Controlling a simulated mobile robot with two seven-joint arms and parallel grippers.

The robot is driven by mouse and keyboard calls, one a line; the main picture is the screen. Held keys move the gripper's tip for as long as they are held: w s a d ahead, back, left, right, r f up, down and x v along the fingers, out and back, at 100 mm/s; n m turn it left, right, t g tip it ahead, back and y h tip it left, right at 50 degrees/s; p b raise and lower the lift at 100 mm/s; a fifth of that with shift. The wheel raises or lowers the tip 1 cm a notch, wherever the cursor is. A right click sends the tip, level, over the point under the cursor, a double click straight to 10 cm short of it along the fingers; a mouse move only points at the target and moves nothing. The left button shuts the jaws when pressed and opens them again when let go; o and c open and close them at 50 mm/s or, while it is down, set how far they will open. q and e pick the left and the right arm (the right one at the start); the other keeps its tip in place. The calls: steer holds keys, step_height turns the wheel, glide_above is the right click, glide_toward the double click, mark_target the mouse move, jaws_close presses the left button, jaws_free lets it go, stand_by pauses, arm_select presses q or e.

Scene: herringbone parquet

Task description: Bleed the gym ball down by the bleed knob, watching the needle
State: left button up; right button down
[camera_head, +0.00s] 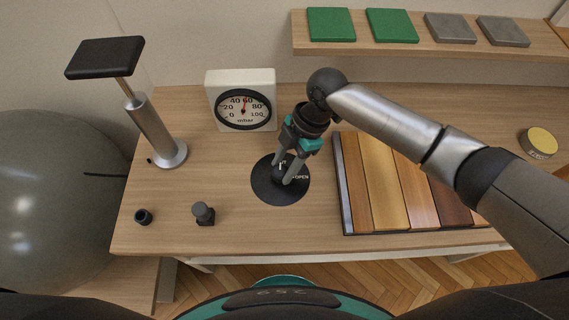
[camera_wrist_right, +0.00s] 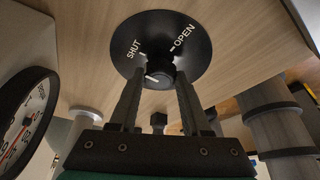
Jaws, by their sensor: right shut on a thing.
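The large grey gym ball (camera_head: 55,200) sits at the left, partly out of the picture. The white gauge (camera_head: 241,80) stands at the back of the table, its red needle pointing up between 40 and 60 mbar, closer to 60. It also shows at the left of the wrist view (camera_wrist_right: 22,120). My right gripper (camera_head: 288,178) is shut on the black bleed knob (camera_wrist_right: 160,76), over a round black plate (camera_head: 263,192) marked SHUT and OPEN. The knob carries a white line; its exact setting is hard to tell. My left gripper is not in view.
A silver hand pump (camera_head: 155,130) with a black handle stands at the left of the table. A black cap (camera_head: 143,216) and a grey-topped fitting (camera_head: 203,213) lie in front. Coloured wood strips (camera_head: 390,180) lie right, below my arm. A yellow-topped tin (camera_head: 540,142) is far right.

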steer(key=shift+n, duration=0.4)
steer(key=shift+c, duration=1.8)
jaws_free()
steer(key=p+v, duration=0.3)
steer(key=v, duration=1.2)
steer(key=shift+w+r, duration=0.15)
steer(key=shift+w, duration=0.1)
steer(key=shift+a, duration=0.1)
